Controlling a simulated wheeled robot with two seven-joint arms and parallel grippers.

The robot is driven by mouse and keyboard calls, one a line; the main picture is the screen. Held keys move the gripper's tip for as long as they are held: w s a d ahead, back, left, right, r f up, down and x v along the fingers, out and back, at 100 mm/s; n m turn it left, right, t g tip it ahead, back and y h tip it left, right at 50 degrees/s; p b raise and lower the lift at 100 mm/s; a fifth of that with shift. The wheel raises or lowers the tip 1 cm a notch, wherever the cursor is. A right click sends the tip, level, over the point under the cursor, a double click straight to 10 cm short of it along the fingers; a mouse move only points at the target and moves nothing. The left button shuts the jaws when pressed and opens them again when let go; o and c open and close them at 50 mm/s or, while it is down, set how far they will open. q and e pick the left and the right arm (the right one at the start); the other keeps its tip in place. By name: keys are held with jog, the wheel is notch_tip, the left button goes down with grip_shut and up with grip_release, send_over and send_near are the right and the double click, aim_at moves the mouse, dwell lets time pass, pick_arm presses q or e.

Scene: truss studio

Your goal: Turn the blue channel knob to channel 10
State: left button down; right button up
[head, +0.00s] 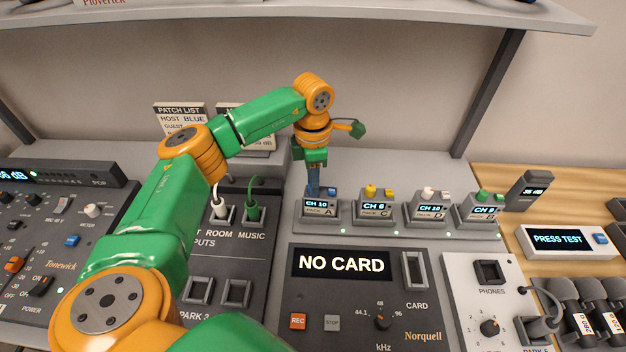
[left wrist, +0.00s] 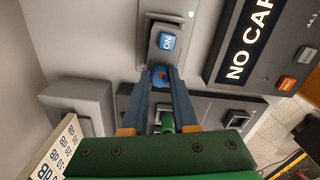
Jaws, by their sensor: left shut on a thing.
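My left gripper (head: 313,192) points down at the back of the pack marked A (head: 320,217), the leftmost in a row on the grey panel. In the left wrist view its fingers (left wrist: 160,80) are shut on the blue channel knob (left wrist: 159,71), whose rounded top shows between the tips. In the head view the knob is hidden by the fingers. The pack A display (head: 316,203) reads CH 10. A blue ON button (left wrist: 167,41) sits just beyond the knob in the left wrist view. My right gripper is in neither view.
Packs with yellow (head: 371,190), white (head: 428,193) and green (head: 482,196) knobs stand to the right. A green plug (head: 253,211) and a white plug (head: 219,209) are left of pack A. A shelf (head: 400,12) overhangs the back.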

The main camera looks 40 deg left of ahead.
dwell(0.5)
pick_arm(q)
jog(key=c, duration=0.9)
grip_release()
jog(key=shift+c, duration=0.2)
jog(key=shift+r, duration=0.1)
notch_tip(320, 180, up, 7)
jog(key=shift+b, duration=0.55)
